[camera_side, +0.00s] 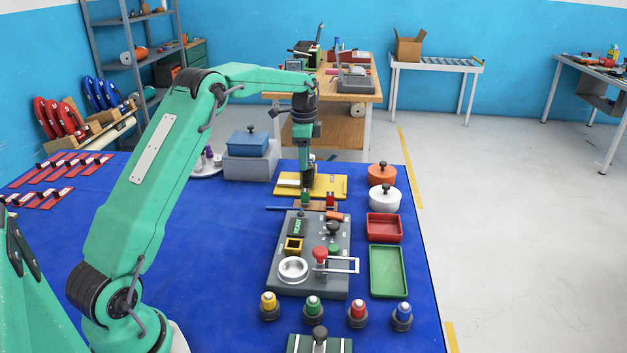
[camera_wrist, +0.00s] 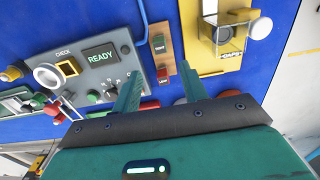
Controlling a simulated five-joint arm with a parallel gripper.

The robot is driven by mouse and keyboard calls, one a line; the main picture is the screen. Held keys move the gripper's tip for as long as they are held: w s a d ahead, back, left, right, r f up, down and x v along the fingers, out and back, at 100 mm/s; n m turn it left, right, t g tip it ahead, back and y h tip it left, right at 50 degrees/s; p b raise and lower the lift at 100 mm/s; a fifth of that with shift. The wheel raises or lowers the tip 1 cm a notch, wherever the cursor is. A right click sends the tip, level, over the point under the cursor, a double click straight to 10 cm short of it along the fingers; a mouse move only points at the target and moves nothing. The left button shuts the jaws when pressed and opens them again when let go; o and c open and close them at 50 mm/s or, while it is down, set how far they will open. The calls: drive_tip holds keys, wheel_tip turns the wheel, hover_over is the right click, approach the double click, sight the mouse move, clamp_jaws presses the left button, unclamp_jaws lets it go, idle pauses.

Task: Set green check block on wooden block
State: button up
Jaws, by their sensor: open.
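The wooden block (camera_wrist: 160,57) is a narrow brown strip lying on the blue mat beside the grey console. It also shows in the side view (camera_side: 318,206). A green block (camera_wrist: 157,43) appears to rest on one end of it, and a red block (camera_wrist: 163,74) on the other. My gripper (camera_wrist: 160,70) is open, its two green fingers apart with nothing clearly held between them. In the side view my gripper (camera_side: 306,187) points down just above or at the green block; whether they touch cannot be told.
The grey console (camera_side: 338,262) has a READY display, a yellow-framed socket (camera_side: 293,245), a white ring, knobs and a red button. A yellow board (camera_side: 336,184) lies behind the wooden block. Red (camera_side: 384,228) and green trays (camera_side: 388,271) stand at the right.

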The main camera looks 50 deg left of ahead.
drive_tip(key=shift+r, duration=0.95)
drive_tip(key=shift+d+r, duration=0.1)
drive_tip(key=s+d+r+n+t, duration=0.3)
drive_tip(key=s+d+r+n, duration=0.2)
drive_tip(key=s+d+r, duration=0.85)
drive_tip(key=s+d+f+n+t, duration=0.1)
drive_tip(key=s+d, duration=0.3)
drive_tip(key=s, duration=0.5)
drive_tip(key=s+d+f+n+t, duration=0.1)
drive_tip(key=s+d+f+n, duration=0.2)
drive_tip(key=s, duration=0.7)
drive_tip(key=shift+d+f+t, duration=0.3)
drive_tip(key=shift+d+f, duration=0.4)
drive_tip(key=shift+d, duration=0.1)
